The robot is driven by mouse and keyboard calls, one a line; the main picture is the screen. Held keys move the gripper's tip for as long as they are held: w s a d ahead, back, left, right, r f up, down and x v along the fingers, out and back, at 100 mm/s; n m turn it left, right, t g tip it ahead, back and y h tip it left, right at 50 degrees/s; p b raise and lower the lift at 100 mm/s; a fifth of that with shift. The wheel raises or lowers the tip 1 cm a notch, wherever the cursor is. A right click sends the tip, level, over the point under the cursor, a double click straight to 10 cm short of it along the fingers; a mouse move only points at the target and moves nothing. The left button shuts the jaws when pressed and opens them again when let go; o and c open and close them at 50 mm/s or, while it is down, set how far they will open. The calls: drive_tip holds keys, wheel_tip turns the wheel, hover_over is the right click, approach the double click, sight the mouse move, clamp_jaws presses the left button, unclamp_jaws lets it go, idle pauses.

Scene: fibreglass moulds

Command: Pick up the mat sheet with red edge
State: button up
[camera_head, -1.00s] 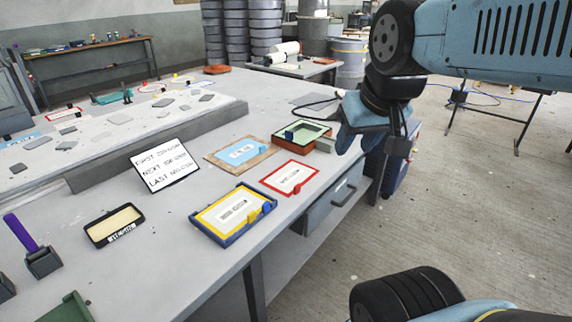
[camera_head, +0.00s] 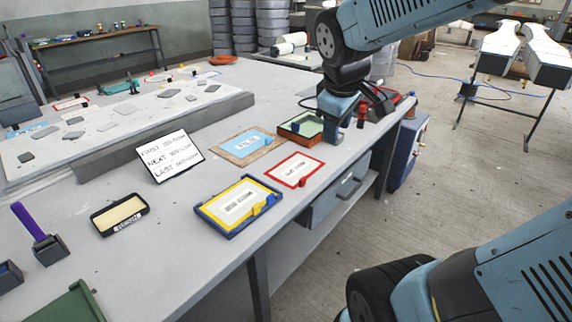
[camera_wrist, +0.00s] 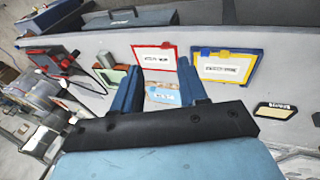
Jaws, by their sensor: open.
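The mat sheet with red edge (camera_head: 294,170) is a white sheet with dark print and a red border and tab. It lies flat on the grey workbench, near its front edge. In the wrist view the same sheet (camera_wrist: 155,58) shows just beyond my fingertips. My gripper (camera_wrist: 160,68) is open and empty, with one blue finger on each side of the view. In the head view it hangs at the bench's right end, behind and right of the sheet, and its fingertips are hard to make out.
A yellow sheet in a blue frame (camera_head: 238,206) lies left of the red-edged sheet. A blue sheet on a brown board (camera_head: 246,146) lies behind it. A green-lined tray (camera_head: 299,129) stands close to my gripper. A sign card (camera_head: 168,157) and a black-framed pad (camera_head: 119,214) are farther left.

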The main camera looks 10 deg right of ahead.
drive_tip(key=w+a+f+n+g+h, duration=0.1)
drive_tip(key=w+a+f+n, duration=0.1)
drive_tip(key=w+f+n, duration=0.65)
drive_tip(key=n, duration=0.9)
approach(303, 177)
drive_tip(key=f, duration=0.3)
drive_tip(key=shift+w+d+f+g+h, duration=0.3)
drive_tip(key=shift+w+d+f, duration=0.05)
drive_tip(key=shift+f, duration=0.05)
drive_tip(key=shift+w+x, duration=0.15)
drive_tip(key=shift+x, duration=1.15)
drive_tip(key=shift+w+x, duration=0.2)
drive_tip(key=shift+x, duration=1.15)
drive_tip(key=shift+r, duration=0.1)
drive_tip(key=shift+c, duration=0.3)
clamp_jaws()
